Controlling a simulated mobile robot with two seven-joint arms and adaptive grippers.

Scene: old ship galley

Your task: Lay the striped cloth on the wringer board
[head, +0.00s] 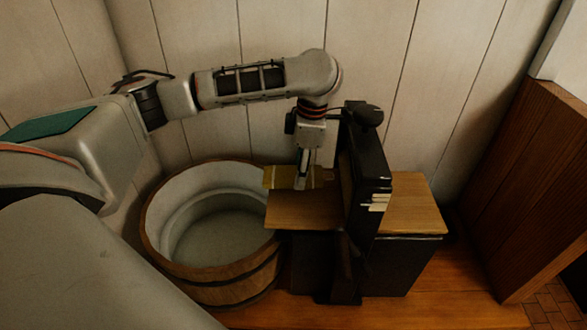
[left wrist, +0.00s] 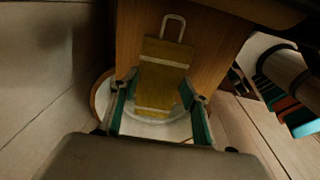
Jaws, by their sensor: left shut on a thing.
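The striped cloth (head: 277,177) is a flat yellow-brown piece with pale bands. In the head view it shows at the left back edge of the wringer board (head: 303,211), partly behind my gripper. My left gripper (head: 302,183) points down and is shut on the cloth. In the left wrist view the cloth (left wrist: 163,65) lies between the green-sided fingers (left wrist: 159,88), with a pale loop at its far end. There its far part overlaps the wooden board (left wrist: 212,40). I cannot tell whether the cloth touches the board. My right gripper is not in view.
A round wooden tub (head: 215,285) with a pale inside stands left of the board. The dark upright wringer (head: 366,165) rises at the board's right side, close to my gripper. Another wooden top (head: 412,205) lies beyond it. A brown wooden panel (head: 530,190) stands at right.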

